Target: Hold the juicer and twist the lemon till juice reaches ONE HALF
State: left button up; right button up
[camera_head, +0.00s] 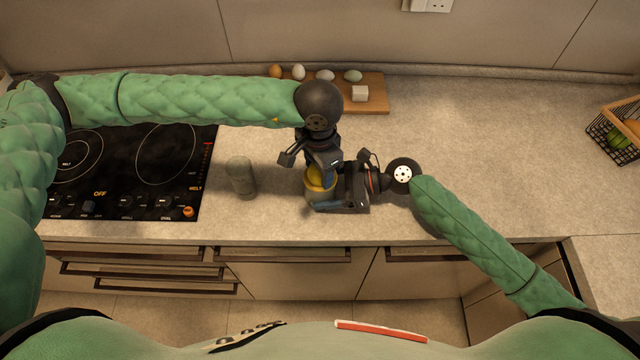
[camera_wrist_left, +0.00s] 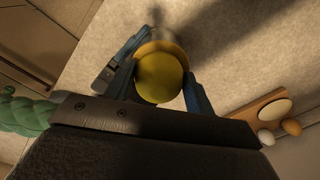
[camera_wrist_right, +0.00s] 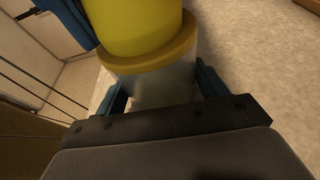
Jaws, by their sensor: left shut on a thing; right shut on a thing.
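The yellow lemon (camera_head: 316,174) sits on top of the juicer (camera_head: 313,192), which has a yellow-orange rim and a translucent lower cup. My left gripper (camera_head: 322,172) reaches down from above and is shut around the lemon; in the left wrist view the fingers flank the lemon (camera_wrist_left: 160,78). My right gripper (camera_head: 326,196) comes in from the right and is shut on the juicer's cup (camera_wrist_right: 155,82), just below its rim (camera_wrist_right: 150,55). The juicer stands upright near the counter's front edge. The juice level cannot be made out.
A grey cylindrical shaker (camera_head: 241,177) stands left of the juicer. The black cooktop (camera_head: 130,175) lies further left. A wooden board (camera_head: 376,102) with several eggs and a pale cube is behind. A wire basket (camera_head: 612,128) stands far right. The counter between is clear.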

pick_arm(q)
jog(key=n, duration=0.5)
jog(key=shift+s+f+n, duration=0.1)
jog(key=shift+n, duration=0.3)
jog(key=n, duration=0.5)
jog(key=m, duration=0.5)
jog(key=shift+m, duration=0.3)
jog(key=m, duration=0.5)
dwell(0.5)
jog(key=shift+r, duration=3.5)
